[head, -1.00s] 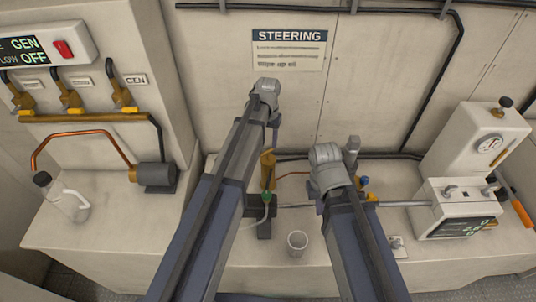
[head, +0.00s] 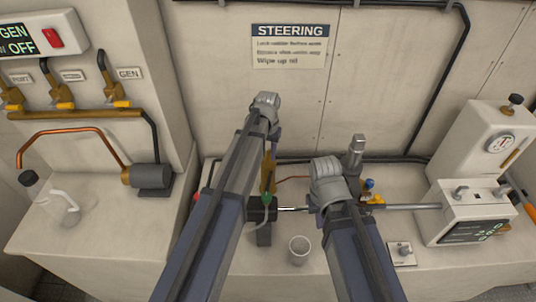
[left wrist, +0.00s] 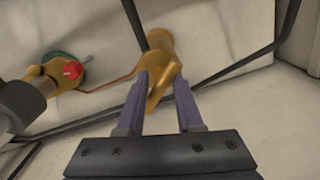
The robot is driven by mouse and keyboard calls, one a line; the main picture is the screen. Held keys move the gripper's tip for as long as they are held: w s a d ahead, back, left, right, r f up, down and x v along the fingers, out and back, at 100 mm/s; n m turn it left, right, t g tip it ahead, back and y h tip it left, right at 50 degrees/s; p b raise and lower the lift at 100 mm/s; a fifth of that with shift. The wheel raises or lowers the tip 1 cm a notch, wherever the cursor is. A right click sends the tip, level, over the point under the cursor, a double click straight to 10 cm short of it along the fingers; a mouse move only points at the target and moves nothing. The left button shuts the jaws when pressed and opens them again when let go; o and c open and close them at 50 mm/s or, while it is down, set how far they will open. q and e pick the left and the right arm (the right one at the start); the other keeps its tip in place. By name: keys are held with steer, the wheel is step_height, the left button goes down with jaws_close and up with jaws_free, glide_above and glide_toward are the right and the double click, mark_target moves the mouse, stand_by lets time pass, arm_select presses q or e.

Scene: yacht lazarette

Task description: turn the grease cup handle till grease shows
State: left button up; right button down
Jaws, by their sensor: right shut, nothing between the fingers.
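The brass grease cup (left wrist: 160,42) with a flat handle (left wrist: 157,92) is in the middle of the left wrist view. My left gripper (left wrist: 160,78) has its two fingers apart, one on each side of the handle; whether they touch it I cannot tell. In the head view a narrow strip of brass (head: 268,172) shows beside my left forearm, which hides the left fingers. My right gripper (head: 357,146) is shut and empty, beyond my right wrist; its fingertips are not clear.
A cup (head: 299,250) stands at the bench's front edge. A green fitting (head: 267,199) with a hose is behind it. A steel rod (head: 410,206) runs to a white box (head: 470,212). A red knob (left wrist: 73,70) is left of the grease cup.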

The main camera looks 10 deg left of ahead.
mark_target(268, 151)
arm_select(q)
jaws_close()
stand_by(1.5)
steer(key=shift+o, duration=1.3)
jaws_free()
step_height(268, 151, up, 8)
steer(key=p, duration=0.8)
steer(key=shift+f, duration=0.15)
